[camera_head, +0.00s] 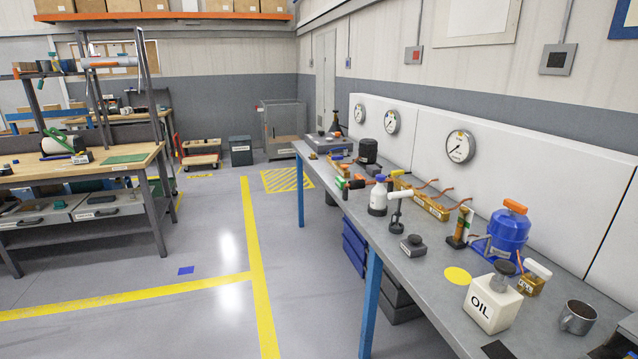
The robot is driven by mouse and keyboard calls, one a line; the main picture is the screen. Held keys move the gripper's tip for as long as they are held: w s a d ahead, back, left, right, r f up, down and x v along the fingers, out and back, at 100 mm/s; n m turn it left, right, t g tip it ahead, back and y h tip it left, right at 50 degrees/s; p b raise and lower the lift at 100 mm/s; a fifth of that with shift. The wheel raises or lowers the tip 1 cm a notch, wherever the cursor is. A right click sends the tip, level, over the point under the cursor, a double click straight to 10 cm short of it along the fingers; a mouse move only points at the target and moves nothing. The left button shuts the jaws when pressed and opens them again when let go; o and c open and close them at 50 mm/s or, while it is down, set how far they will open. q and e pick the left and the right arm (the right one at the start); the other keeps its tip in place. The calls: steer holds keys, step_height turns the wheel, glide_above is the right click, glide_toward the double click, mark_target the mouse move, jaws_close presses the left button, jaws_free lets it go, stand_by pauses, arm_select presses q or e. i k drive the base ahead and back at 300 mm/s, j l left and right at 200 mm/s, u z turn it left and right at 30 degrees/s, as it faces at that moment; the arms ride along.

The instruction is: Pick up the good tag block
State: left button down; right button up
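I cannot make out a block that clearly reads as the good tag block; most labels here are too small to read. On the grey bench at the right, a small dark block with a pale label (413,245) lies near the front edge. A brass block with a label (530,285) stands behind the oil bottle. Neither of my grippers shows in the head view.
The grey bench (440,290) runs along the right wall. It carries a white OIL bottle (492,298), a metal mug (578,317), a blue tank (508,231) and a white-and-dark bottle (377,197). A wooden workbench (120,167) stands left. The floor between is mostly clear.

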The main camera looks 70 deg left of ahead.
mark_target(340, 181)
steer(key=u, duration=2.1)
steer(key=i+j+z, duration=0.5)
steer(key=i+j, duration=0.2)
steer(key=i+j+z, duration=0.25)
steer(key=i+j, duration=0.15)
steer(key=i+j+z, duration=0.25)
steer(key=j, duration=0.3)
steer(key=i+j+z, duration=0.3)
steer(key=j, duration=0.25)
steer(key=i+j+z, duration=0.1)
steer(key=j+z, duration=0.15)
steer(key=j, duration=0.35)
steer(key=i+j+z, duration=0.25)
steer(key=j, duration=0.4)
steer(key=j+z, duration=0.25)
steer(key=j, duration=0.35)
